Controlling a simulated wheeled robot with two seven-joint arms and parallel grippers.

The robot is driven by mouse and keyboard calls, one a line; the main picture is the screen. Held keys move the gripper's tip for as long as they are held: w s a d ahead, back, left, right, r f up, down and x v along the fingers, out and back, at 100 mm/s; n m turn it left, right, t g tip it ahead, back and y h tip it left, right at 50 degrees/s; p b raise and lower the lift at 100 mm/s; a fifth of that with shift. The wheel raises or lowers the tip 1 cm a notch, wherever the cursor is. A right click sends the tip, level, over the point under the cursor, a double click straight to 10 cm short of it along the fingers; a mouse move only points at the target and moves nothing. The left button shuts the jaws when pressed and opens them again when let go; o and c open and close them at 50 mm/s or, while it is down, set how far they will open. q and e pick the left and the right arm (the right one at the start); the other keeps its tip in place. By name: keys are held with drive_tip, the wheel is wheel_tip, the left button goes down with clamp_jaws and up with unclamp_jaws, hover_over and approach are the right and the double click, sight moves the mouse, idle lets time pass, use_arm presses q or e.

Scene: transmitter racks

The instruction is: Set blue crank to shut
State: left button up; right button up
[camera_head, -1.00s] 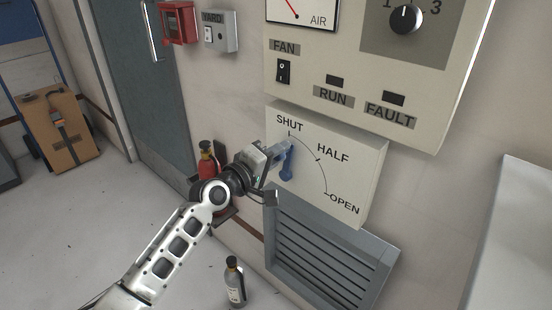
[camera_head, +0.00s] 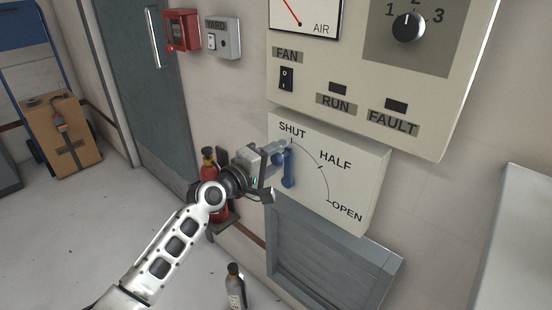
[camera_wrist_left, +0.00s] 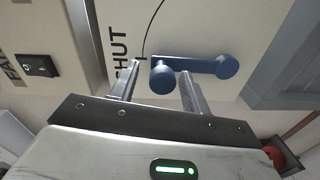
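The blue crank (camera_head: 288,169) is on the cream dial panel with an arc marked SHUT, HALF and OPEN. Its handle end points up at the SHUT mark (camera_head: 292,131). My left gripper (camera_head: 277,152) is just in front of the handle end, to its left in the head view. In the left wrist view, the fingers of my left gripper (camera_wrist_left: 160,84) are spread apart. The round knob of the crank (camera_wrist_left: 162,77) shows between them, with a gap on each side. The hub lies to the right. My right gripper is not in view.
A louvre (camera_head: 325,255) below the dial has its slats flat. The control panel (camera_head: 310,65) with fan switch and selector knob is above. A red extinguisher (camera_head: 208,160) stands behind my left arm, and a grey bottle (camera_head: 234,285) stands on the floor.

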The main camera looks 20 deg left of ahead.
use_arm(q)
drive_tip(key=shift+s, duration=0.15)
drive_tip(key=shift+s+a, duration=0.1)
drive_tip(key=shift+s, duration=0.15)
drive_tip(key=v, duration=1.5)
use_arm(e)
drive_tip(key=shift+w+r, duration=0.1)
use_arm(q)
drive_tip(key=shift+a, duration=0.1)
drive_tip(key=s+d+f+m+g+y+p, duration=0.2)
drive_tip(key=s+d+f+m, duration=0.2)
drive_tip(key=s+f+m, duration=0.2)
drive_tip(key=s+d+f+m+g+y+p, duration=0.2)
drive_tip(key=s+d+f+m, duration=0.3)
drive_tip(key=s, duration=0.6)
wheel_tip(320, 180, down, 4)
drive_tip(key=shift+r+m+g+p, duration=0.15)
drive_tip(key=shift+m+g+p, duration=0.25)
drive_tip(key=shift+m, duration=0.7)
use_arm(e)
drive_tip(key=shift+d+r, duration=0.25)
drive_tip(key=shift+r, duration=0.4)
